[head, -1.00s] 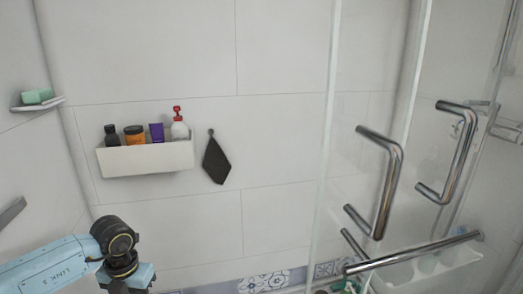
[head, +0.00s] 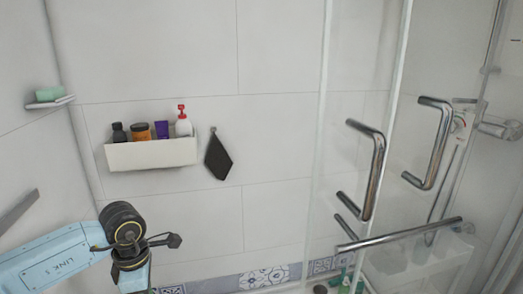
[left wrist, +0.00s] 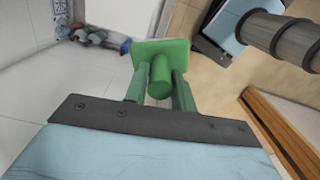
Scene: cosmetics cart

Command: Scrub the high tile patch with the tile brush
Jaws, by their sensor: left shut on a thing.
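My left gripper (left wrist: 160,90) is shut on a green tile brush (left wrist: 160,54) in the left wrist view. The brush has a flat rectangular plate and a round handle that sits between the two fingers. In the head view only part of my left arm shows at the lower left; its gripper and the brush are out of that view. No marked high tile patch stands out on the plain white wall tiles (head: 290,140). My right gripper is in neither view.
A white wall shelf (head: 150,155) holds several bottles, and a dark cloth (head: 218,156) hangs beside it. A corner shelf (head: 50,102) carries a green block. A glass door with metal handles (head: 372,170) stands at right. A patterned tile strip (head: 262,278) runs low.

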